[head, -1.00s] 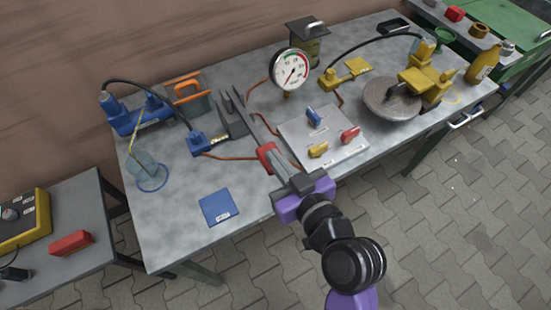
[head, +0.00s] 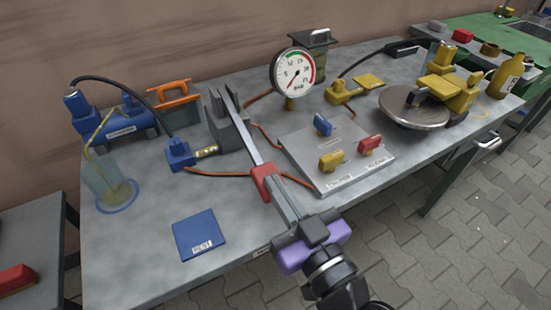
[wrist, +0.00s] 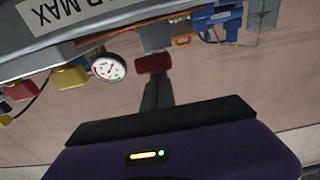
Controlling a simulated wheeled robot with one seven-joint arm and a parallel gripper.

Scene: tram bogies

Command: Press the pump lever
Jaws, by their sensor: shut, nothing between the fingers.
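The pump lever is a long grey bar (head: 246,130) with a red grip (head: 264,183), rising toward me from a dark grey block (head: 226,125) on the bench. My gripper (head: 284,204) is shut and empty, its narrow grey fingers in line with the lever at the red grip. I cannot tell whether they touch it. In the wrist view the red grip (wrist: 153,64) is straight ahead of the fingers (wrist: 154,94). A round pressure gauge (head: 293,73) stands behind the lever; it also shows in the wrist view (wrist: 108,67).
A panel (head: 305,150) with blue, yellow and red knobs lies right of the lever. A blue pump unit (head: 125,122), a beaker (head: 110,185) and a blue mat (head: 198,234) are left. A round metal disc (head: 413,104) with yellow clamp is right.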

